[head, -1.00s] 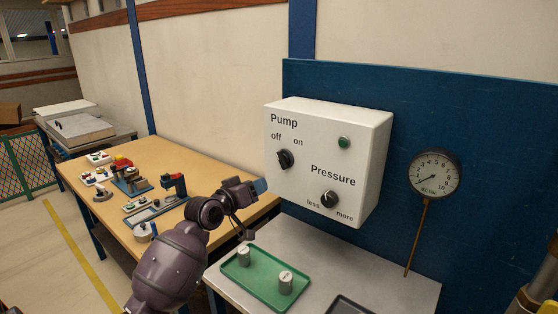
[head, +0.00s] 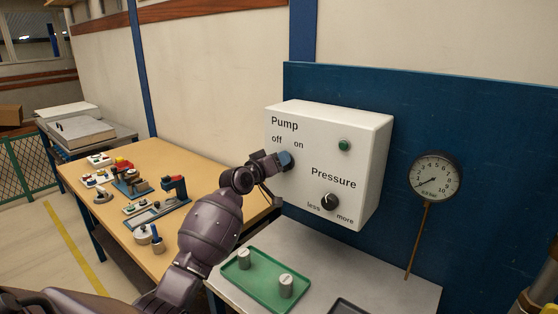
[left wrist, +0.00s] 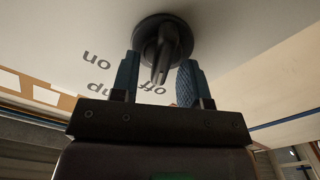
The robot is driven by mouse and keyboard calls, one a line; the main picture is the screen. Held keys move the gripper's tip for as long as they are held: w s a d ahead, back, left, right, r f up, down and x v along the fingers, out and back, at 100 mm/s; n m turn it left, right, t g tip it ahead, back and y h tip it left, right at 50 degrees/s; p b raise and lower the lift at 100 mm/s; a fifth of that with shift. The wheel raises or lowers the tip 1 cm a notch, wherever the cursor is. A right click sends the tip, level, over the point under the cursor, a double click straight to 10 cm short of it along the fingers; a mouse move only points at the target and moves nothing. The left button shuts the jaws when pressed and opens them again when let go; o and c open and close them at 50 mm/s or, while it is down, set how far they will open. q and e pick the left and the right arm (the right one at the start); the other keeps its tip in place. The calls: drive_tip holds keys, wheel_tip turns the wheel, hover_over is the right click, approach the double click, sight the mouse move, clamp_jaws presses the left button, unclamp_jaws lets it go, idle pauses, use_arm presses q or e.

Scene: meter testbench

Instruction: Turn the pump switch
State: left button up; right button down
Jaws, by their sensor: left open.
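The pump switch is a black knob on the white control box (head: 355,140), below the labels "off" and "on". In the head view my left gripper (head: 286,161) covers it. In the left wrist view the switch (left wrist: 162,48) shows between the two blue fingers of my left gripper (left wrist: 158,78), which is open with one finger on each side. I cannot tell whether the fingers touch the knob. Its raised bar leans toward the "off" label. My right gripper is not in view.
The box also carries a pressure knob (head: 329,201) and a green button (head: 344,145). A round gauge (head: 436,176) stands on the right. Below are a green tray (head: 262,287) with two metal cylinders and a wooden bench (head: 150,170) with several parts.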

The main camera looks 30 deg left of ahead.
use_arm(q)
drive_tip(key=shift+w, duration=0.35)
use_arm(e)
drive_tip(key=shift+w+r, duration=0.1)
use_arm(q)
clamp_jaws()
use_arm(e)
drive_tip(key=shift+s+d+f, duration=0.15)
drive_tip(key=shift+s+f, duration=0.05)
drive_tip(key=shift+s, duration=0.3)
